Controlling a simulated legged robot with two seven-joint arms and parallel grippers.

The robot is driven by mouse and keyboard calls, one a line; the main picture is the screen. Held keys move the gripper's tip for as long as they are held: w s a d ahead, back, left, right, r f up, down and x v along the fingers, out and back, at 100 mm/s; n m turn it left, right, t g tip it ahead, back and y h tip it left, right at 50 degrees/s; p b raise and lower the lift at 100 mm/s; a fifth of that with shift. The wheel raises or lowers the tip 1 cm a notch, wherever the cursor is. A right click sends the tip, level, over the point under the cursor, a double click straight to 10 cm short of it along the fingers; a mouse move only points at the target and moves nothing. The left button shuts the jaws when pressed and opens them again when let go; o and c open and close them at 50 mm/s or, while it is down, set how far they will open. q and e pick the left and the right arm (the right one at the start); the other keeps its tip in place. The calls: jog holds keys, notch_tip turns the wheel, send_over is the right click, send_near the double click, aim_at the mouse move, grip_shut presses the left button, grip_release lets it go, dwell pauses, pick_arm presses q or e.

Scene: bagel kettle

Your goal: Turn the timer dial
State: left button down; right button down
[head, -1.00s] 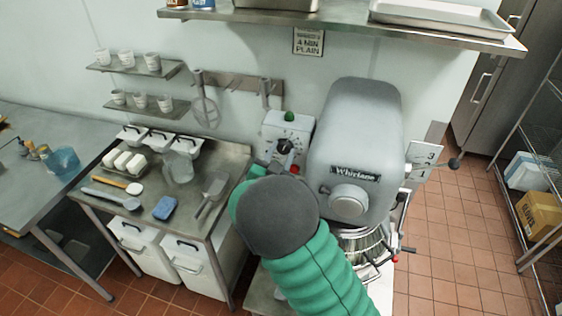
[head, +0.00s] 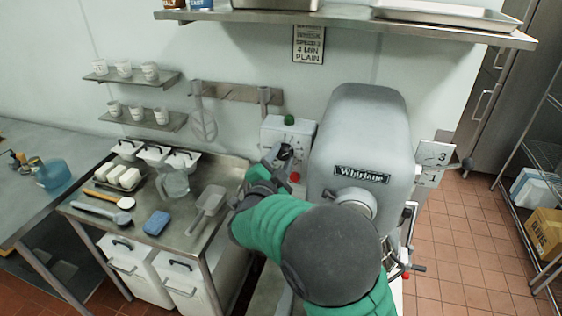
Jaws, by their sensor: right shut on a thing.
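The timer dial (head: 285,150) is a dark knob on the front of a white control box, left of the grey mixer. The box (head: 301,134) has a green button (head: 289,120) on top and a red button (head: 294,177) low on its front. My right gripper (head: 278,155) is at the dial, its fingers shut on it and partly covering it. My right arm, green with a dark grey joint, hides the lower part of the mixer. My left gripper is not in view.
The large mixer (head: 361,135) stands right beside the control box. A steel table (head: 183,226) to the left holds a scoop (head: 208,207), a blue sponge (head: 157,223), a clear pitcher (head: 174,182) and tubs. A shelf (head: 345,30) hangs above.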

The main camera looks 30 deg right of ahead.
jog(key=c, duration=1)
grip_release()
jog(key=shift+w, duration=0.1)
jog(key=shift+o, duration=0.6)
jog(key=shift+w+d+f, duration=0.1)
jog(key=shift+w+f, duration=0.05)
jog(key=shift+w, duration=0.1)
jog(key=shift+s+a, duration=0.3)
jog(key=shift+s, duration=0.1)
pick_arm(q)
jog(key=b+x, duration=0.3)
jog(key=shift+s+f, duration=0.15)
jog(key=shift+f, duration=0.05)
pick_arm(e)
jog(key=v, duration=1.5)
jog(key=shift+s+a, duration=0.2)
jog(key=shift+a, duration=0.15)
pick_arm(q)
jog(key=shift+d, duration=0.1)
pick_arm(e)
jog(key=shift+f, duration=0.1)
